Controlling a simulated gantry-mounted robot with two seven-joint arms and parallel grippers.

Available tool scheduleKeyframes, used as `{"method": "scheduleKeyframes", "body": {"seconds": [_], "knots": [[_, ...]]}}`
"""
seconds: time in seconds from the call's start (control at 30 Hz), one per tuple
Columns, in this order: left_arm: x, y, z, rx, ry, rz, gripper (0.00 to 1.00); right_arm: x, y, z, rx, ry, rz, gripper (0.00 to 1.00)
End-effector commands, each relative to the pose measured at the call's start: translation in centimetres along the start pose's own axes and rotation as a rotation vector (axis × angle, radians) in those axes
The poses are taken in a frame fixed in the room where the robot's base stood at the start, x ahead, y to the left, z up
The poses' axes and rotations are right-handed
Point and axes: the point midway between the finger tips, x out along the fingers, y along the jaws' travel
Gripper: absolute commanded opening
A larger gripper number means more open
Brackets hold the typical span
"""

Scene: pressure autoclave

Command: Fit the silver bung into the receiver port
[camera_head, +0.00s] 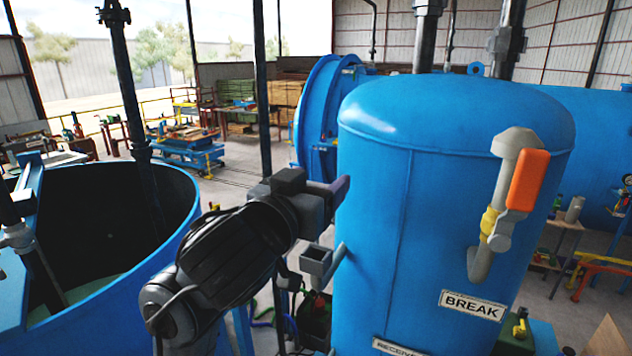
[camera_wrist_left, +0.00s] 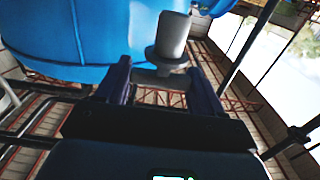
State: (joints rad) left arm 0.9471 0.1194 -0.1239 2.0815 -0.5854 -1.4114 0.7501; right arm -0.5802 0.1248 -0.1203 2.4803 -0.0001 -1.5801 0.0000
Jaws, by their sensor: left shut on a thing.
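The silver bung (camera_wrist_left: 172,38) is a pale grey plug with a wider collar, seen between the fingertips of my left gripper (camera_wrist_left: 160,68) in the left wrist view. The gripper is shut on it. In the head view my left gripper (camera_head: 340,188) is at the left side of the blue receiver tank (camera_head: 400,200), and the bung is hidden there. A grey stub with a square open end (camera_head: 318,262) juts from the tank's left side, below the gripper. I take it for the receiver port, but cannot be sure. My right gripper is not in view.
An orange-handled valve on a grey pipe (camera_head: 525,180) stands out from the tank's front, above a BREAK sign (camera_head: 472,305). A large open blue vessel (camera_head: 190,215) is at the left. A blue round-doored vessel (camera_head: 318,110) stands behind. Workbenches (camera_head: 190,150) are farther back.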

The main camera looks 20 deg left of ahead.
Motion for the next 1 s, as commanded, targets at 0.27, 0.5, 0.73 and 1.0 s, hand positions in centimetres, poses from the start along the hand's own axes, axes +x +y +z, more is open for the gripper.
{"method": "scheduleKeyframes", "body": {"seconds": [0.27,0.5,0.73,1.0], "knots": [[0.0,0.0,2.6,0.001,0.0,0.0,0.36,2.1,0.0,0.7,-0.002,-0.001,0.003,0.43],[0.0,0.0,4.2,0.0,0.001,0.001,0.36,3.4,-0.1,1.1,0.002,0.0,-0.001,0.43],[0.0,0.0,4.7,0.0,0.001,0.001,0.36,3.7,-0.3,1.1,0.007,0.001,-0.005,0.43],[0.0,0.0,4.7,0.0,0.001,0.001,0.36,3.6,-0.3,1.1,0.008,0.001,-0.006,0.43]]}}
